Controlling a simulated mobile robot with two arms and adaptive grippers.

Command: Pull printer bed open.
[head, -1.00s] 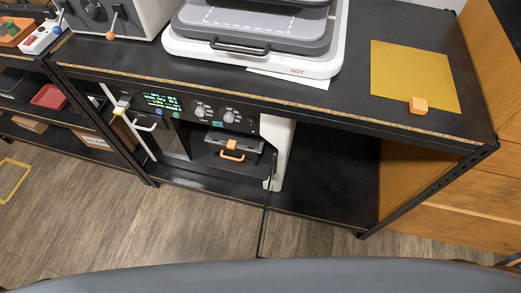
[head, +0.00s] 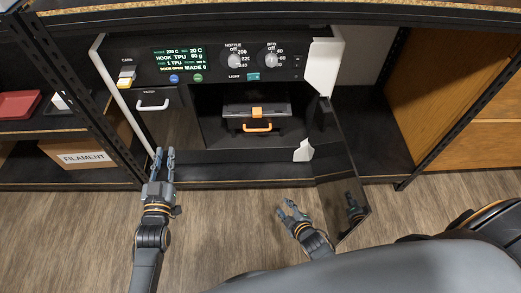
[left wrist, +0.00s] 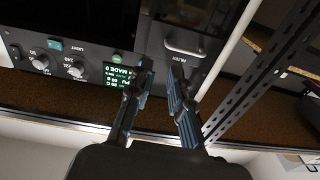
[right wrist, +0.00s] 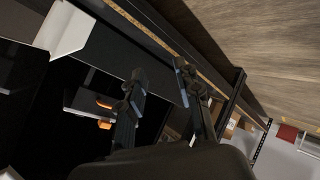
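The printer (head: 120,70) stands on the lower shelf, its dark door (head: 340,170) swung open to the right. Inside its cavity is the printer bed (head: 257,108), with an orange handle (head: 257,128) on its front. The handle also shows in the right wrist view (right wrist: 104,124). My left gripper (head: 164,152) is open and empty, in front of the printer's left part, below the filter handle (head: 152,105). My right gripper (head: 286,207) is open and empty, in front of and below the cavity, left of the open door. Neither gripper touches the bed handle.
The door stands out close to my right gripper. A filament box (head: 85,157) and a red tray (head: 20,104) are on the shelves at left. The lower shelf right of the printer is clear. Shelf posts (head: 470,95) stand at both sides.

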